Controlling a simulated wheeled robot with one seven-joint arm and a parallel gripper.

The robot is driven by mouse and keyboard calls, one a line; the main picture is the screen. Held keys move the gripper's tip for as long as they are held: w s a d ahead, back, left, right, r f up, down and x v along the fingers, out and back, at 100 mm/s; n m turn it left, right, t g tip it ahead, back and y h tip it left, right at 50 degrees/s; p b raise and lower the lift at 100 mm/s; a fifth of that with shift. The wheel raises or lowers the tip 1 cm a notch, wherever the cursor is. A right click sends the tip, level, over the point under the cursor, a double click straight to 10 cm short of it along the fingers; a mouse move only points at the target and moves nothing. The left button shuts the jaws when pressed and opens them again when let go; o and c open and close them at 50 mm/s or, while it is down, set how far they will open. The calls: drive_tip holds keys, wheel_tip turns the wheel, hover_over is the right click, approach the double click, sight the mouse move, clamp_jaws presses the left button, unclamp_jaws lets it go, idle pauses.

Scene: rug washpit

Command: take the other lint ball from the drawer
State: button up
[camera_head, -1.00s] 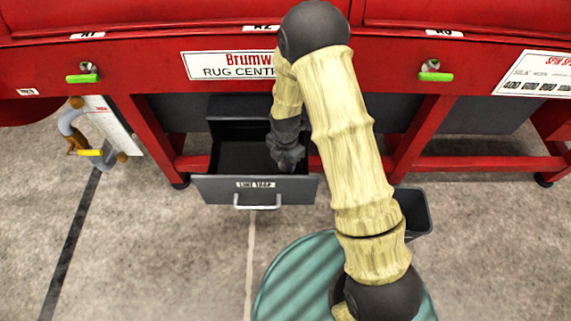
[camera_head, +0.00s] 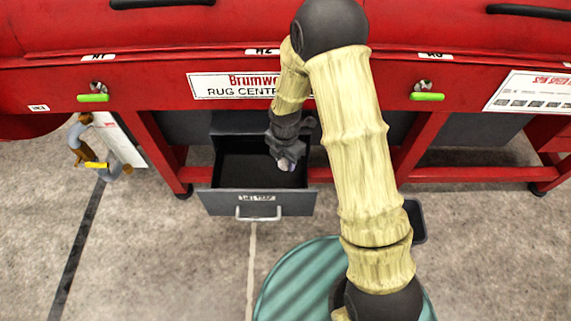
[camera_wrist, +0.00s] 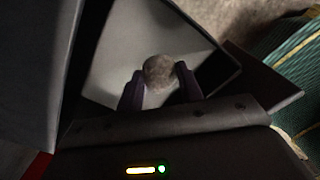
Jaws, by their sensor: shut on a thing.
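The lint trap drawer (camera_head: 254,204) is pulled open below the red machine, its dark inside showing. My gripper (camera_head: 287,163) is at the drawer's right side, and in the head view it appears over the opening. A greyish, round lint ball (camera_wrist: 158,71) sits between my two fingertips in the wrist view, and my gripper is shut on it. A small pale bit of the ball shows at the fingertips in the head view. No other lint ball can be made out in the dark drawer.
The red machine (camera_head: 350,80) with green-handled latches spans the back. A dark bin (camera_head: 417,222) stands on the floor at right, partly behind my arm. A cut-out figure with a white board (camera_head: 122,140) stands at left.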

sight(285, 161)
wheel_tip(285, 161, up, 10)
drive_tip(key=p, duration=0.4)
drive_tip(key=s, duration=1.5)
drive_tip(key=shift+s+a+f, duration=0.15)
drive_tip(key=shift+a+f, duration=0.25)
drive_tip(key=b, duration=0.3)
drive_tip(key=shift+s, duration=0.3)
drive_tip(key=s+b, duration=0.2)
drive_tip(key=b, duration=0.2)
drive_tip(key=shift+d+r+b, duration=0.1)
drive_tip(key=shift+r+b, duration=0.05)
drive_tip(key=shift+b, duration=0.2)
